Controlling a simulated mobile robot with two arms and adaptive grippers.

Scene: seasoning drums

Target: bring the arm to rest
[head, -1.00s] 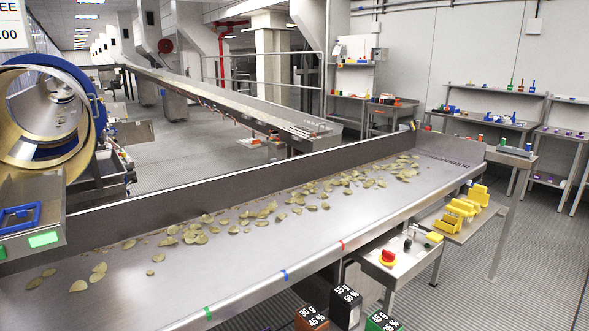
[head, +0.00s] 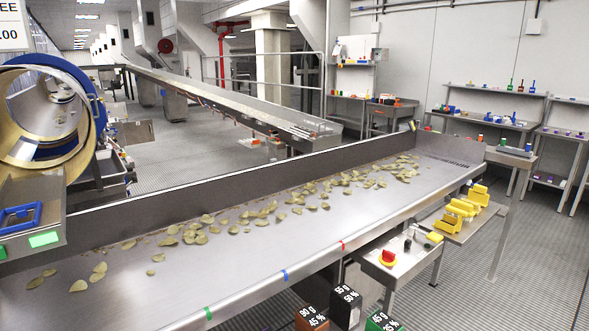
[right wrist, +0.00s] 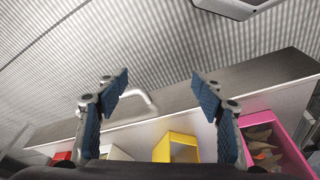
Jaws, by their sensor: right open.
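My right gripper (right wrist: 160,100) shows in the right wrist view. Its two blue-padded fingers stand wide apart with nothing between them. Behind the fingers is a pale shelf or bench edge with a yellow open-fronted box (right wrist: 176,147) and a pink bin (right wrist: 268,140) holding brownish contents. Neither gripper shows in the head view, so my left gripper is out of sight.
A steel conveyor (head: 250,255) with scattered chips crosses the head view. A drum with a blue ring (head: 95,100) stands at the left. A small side table (head: 400,262) with a red knob and yellow holders (head: 460,208) are at the right. Grey floor is clear at far right.

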